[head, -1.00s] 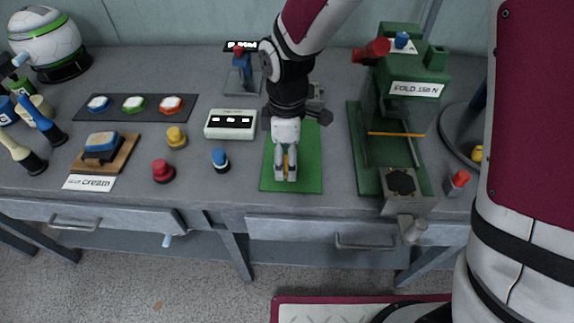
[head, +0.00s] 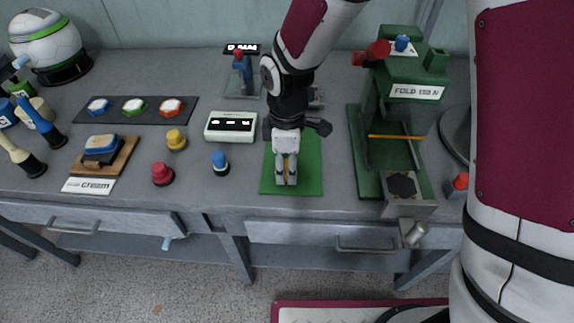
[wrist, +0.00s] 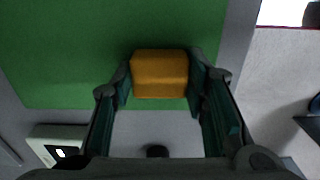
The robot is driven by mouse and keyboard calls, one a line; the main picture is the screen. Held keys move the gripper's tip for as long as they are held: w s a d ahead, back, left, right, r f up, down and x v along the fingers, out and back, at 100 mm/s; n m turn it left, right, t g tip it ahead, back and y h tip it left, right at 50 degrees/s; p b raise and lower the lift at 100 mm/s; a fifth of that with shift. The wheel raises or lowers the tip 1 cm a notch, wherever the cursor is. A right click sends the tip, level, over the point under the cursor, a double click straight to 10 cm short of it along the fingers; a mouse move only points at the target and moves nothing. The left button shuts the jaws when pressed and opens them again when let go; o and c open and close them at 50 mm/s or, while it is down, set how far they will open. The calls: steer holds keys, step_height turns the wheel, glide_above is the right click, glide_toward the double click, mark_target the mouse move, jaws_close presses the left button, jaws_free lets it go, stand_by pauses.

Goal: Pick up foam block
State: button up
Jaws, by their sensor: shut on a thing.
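The foam block (wrist: 160,74) is an orange-yellow block in the wrist view, between the two fingers of my gripper (wrist: 160,82). The fingers touch it on both sides, and my gripper is shut on it. Behind it in that view is the green mat (wrist: 60,50). I cannot tell whether the block is clear of the mat.
A green press (head: 415,75) labelled FOLD stands just right of the mat. A white box (head: 231,126) and a blue knob (head: 220,162) are to the left, with red (head: 162,173) and yellow (head: 176,137) knobs further left. The bench front edge lies close below the mat.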

steer(key=shift+r, duration=0.5)
steer(key=r, duration=0.2)
steer(key=shift+s+r, duration=0.3)
steer(key=shift+r, duration=0.05)
steer(key=s+d, duration=0.1)
steer(key=s, duration=0.6)
steer(key=s+d+r+p, duration=0.1)
steer(key=s+d, duration=0.1)
steer(key=s, duration=0.6)
steer(key=shift+d, duration=0.3)
steer(key=shift+r, duration=0.1)
steer(key=shift+o, duration=1)
steer(key=c, duration=0.3)
